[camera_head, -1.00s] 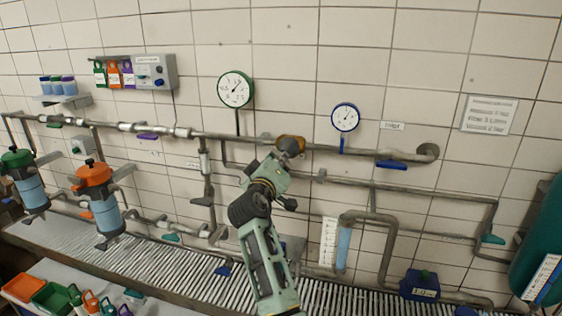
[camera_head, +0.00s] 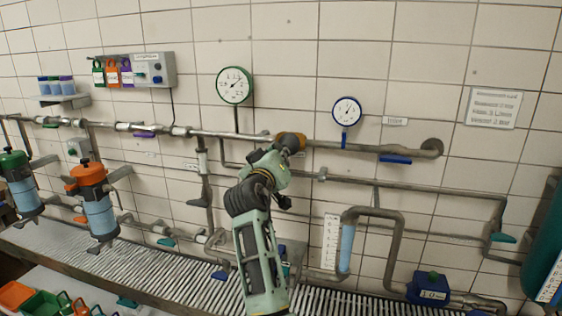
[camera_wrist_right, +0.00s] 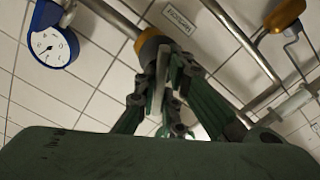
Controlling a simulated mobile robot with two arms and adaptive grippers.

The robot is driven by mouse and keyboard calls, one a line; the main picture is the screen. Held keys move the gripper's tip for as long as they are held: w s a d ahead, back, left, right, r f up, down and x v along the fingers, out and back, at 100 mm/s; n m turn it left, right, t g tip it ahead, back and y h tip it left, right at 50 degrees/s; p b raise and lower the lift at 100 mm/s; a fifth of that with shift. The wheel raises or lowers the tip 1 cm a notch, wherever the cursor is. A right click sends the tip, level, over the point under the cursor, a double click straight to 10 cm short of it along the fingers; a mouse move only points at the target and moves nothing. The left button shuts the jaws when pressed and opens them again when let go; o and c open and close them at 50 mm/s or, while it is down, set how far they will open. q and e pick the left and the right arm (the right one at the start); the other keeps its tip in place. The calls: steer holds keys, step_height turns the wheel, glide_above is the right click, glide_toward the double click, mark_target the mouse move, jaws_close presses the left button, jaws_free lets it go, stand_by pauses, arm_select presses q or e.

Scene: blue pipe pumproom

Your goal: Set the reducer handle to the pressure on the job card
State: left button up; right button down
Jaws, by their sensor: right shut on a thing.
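The brass-orange reducer handle (camera_head: 291,141) sits on the upper pipe between the two gauges. My right gripper (camera_head: 279,161) is shut on it from below; the arm hides part of the handle. In the wrist view the fingers (camera_wrist_right: 165,85) close just under the brass body (camera_wrist_right: 152,44). The large green-rimmed gauge (camera_head: 235,85) stands left of the handle, its needle pointing up and right. The small blue-rimmed gauge (camera_head: 347,111) stands to the right. The job card (camera_head: 493,108) hangs on the right wall, its print too small to read surely. My left gripper is out of view.
A blue lever (camera_head: 395,159) lies along the upper pipe at right. Lower pipes and a sight tube (camera_head: 347,248) run right of my arm. Orange (camera_head: 89,174) and green (camera_head: 13,162) topped filters stand at left. A control box (camera_head: 154,70) hangs above.

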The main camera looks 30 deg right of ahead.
steer(key=c, duration=1.9)
jaws_free()
steer(key=shift+o, duration=0.2)
steer(key=v, duration=0.7)
steer(key=shift+s+a, duration=0.15)
steer(key=shift+a, duration=0.1)
